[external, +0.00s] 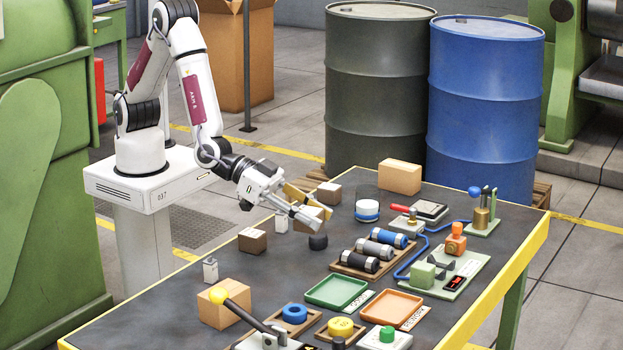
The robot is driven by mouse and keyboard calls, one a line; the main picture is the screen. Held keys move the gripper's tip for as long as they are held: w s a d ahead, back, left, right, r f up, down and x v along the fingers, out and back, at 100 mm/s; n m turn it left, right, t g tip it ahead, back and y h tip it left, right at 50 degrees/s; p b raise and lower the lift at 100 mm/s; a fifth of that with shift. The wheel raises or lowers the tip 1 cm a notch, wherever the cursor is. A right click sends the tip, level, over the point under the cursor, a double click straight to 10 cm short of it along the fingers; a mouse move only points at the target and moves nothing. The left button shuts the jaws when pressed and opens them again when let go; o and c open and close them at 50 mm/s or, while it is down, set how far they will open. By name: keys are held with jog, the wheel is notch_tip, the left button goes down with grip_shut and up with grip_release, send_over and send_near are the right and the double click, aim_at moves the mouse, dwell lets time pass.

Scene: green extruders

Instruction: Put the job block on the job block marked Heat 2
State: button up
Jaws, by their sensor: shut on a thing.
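My gripper (308,212) is shut on a brown block (316,213), held above the left side of the dark table. The fingers partly cover it. Another brown block (252,241) sits on the table to the left, and a third brown block (329,193) sits further back, behind the gripper. Small pale pieces stand near them, one at the left edge (210,270) and one beside the gripper (281,221). No Heat 2 marking can be read on any block.
A black round piece (318,241) lies just below the gripper. A rack of cylinders (345,266), a green tray (337,292) and an orange tray (390,306) are nearby. Tan boxes stand at the back (400,177) and front left (224,305). The table has a yellow edge.

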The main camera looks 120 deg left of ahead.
jog(key=s+a+r+n+y, duration=0.1)
jog(key=a+r+n+y, duration=0.2)
jog(key=a, duration=1.2)
jog(key=n+g+y, duration=0.7)
jog(key=n+g, duration=0.1)
jog(key=n, duration=0.1)
send_over(333, 186)
jog(key=shift+s+a+r, duration=0.1)
jog(key=shift+y, duration=0.3)
jog(key=shift+f, duration=2.95)
jog(key=shift+f, duration=0.1)
jog(key=shift+f, duration=2)
